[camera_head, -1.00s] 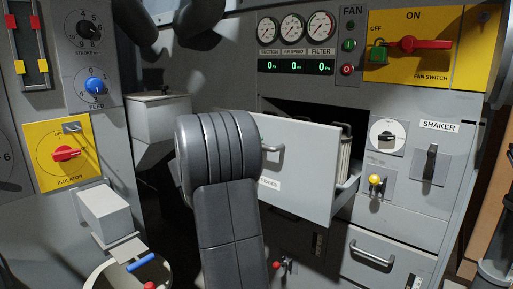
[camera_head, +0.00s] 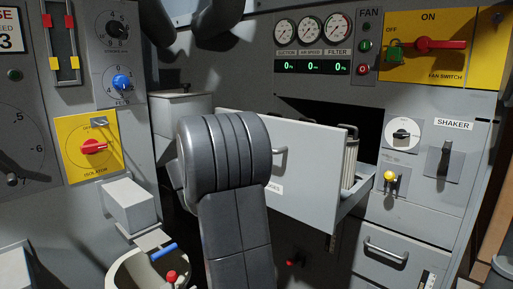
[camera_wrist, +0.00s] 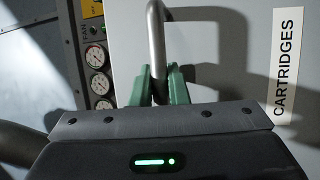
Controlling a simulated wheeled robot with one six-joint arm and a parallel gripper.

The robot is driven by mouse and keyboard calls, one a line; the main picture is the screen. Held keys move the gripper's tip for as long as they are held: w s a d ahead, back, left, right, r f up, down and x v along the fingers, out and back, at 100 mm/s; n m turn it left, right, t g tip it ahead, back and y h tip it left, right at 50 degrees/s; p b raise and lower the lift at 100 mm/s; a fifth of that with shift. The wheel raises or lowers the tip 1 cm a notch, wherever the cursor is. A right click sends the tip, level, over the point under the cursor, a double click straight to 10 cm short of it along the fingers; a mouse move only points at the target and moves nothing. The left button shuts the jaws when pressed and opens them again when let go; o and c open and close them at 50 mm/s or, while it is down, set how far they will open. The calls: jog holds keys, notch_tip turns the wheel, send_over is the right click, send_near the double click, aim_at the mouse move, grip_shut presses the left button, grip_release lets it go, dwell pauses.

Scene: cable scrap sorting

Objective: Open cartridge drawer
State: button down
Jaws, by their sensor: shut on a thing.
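The grey cartridge drawer (camera_head: 315,180) stands pulled out of its dark opening in the head view, with pale ribbed cartridges (camera_head: 350,165) showing inside. In the wrist view its front (camera_wrist: 225,75) bears the label CARTRIDGES (camera_wrist: 287,65). Its metal bar handle (camera_wrist: 157,40) runs between the green fingers of my gripper (camera_wrist: 160,86), which are shut on it. In the head view my dark arm hides my gripper and the left part of the drawer front; a piece of the handle (camera_head: 282,160) shows beside the arm.
Gauges (camera_head: 311,28) and the yellow fan switch panel (camera_head: 430,48) are above the drawer. A yellow knob (camera_head: 390,176) and the shaker lever (camera_head: 445,160) are close to its right. A closed lower drawer (camera_head: 385,255) is below right. A grey box (camera_head: 128,205) stands left of my arm.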

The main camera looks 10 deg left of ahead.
jog(key=c, duration=1.4)
grip_release()
jog(key=p+v, duration=0.2)
jog(key=v, duration=1.2)
jog(key=shift+w+d, duration=0.1)
jog(key=shift+d, duration=0.05)
jog(key=b+x, duration=0.2)
jog(key=x, duration=1.2)
